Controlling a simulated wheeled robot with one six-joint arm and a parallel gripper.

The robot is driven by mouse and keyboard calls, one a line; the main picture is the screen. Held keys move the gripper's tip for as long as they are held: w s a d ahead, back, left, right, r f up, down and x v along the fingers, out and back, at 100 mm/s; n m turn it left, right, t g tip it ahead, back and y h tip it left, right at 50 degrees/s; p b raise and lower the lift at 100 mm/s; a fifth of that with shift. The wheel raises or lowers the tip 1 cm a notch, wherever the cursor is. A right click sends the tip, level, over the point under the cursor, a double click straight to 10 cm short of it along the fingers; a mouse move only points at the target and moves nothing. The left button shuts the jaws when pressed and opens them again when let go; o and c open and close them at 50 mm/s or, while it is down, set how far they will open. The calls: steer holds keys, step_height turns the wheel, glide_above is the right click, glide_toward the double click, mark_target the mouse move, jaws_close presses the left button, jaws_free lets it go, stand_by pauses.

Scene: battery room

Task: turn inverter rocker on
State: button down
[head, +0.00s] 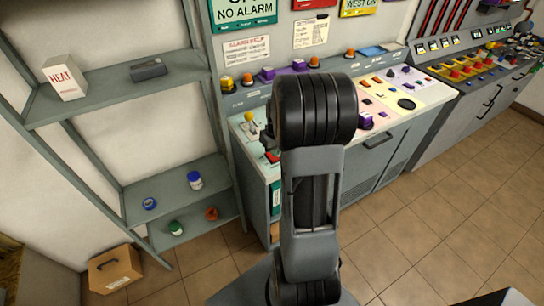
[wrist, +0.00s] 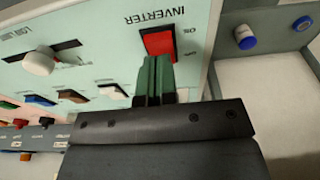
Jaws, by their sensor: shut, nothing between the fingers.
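The inverter rocker (wrist: 158,41) is a red rectangle in a dark frame on the pale green panel, under an upside-down INVERTER label in the wrist view. Small marks stand beside it, too small to read surely. A bit of red on the panel in the head view (head: 272,156) appears to be the same rocker, partly covered by my arm. My gripper (wrist: 154,62) has its green fingers shut together and empty, with the tips at the rocker's near edge. I cannot tell whether they touch it, nor which way the rocker is tipped. My arm mostly hides the gripper in the head view.
A white knob (wrist: 38,63) on a slider and several coloured rockers sit left of the inverter rocker in the wrist view. A grey shelf unit (head: 130,75) stands left of the console (head: 425,92). The tiled floor (head: 420,225) at right is clear.

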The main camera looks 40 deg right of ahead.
steer(key=shift+f+b, duration=0.85)
steer(key=shift+f, duration=0.25)
stand_by(0.3)
steer(key=shift+r, duration=0.15)
steer(key=shift+r+p, duration=2.55)
steer(key=shift+r, duration=0.85)
steer(key=shift+s+f+m, duration=0.1)
steer(key=shift+m, duration=0.2)
steer(key=shift+s+a+f+m+g, duration=0.2)
steer(key=shift+s+a+f, duration=0.1)
steer(key=shift+s, duration=0.2)
steer(key=shift+s+a+f+m+g, duration=0.15)
steer(key=shift+s+a+m+g, duration=0.1)
steer(key=shift+s, duration=0.2)
steer(key=s+a+r+n+t, duration=0.1)
steer(key=s+a+r, duration=0.4)
steer(key=a, duration=0.4)
steer(key=s+a+r+n+t, duration=0.2)
steer(key=s+a+r, duration=0.3)
steer(key=a, duration=0.5)
step_height(320, 180, up, 2)
steer(key=shift+a+r, duration=0.25)
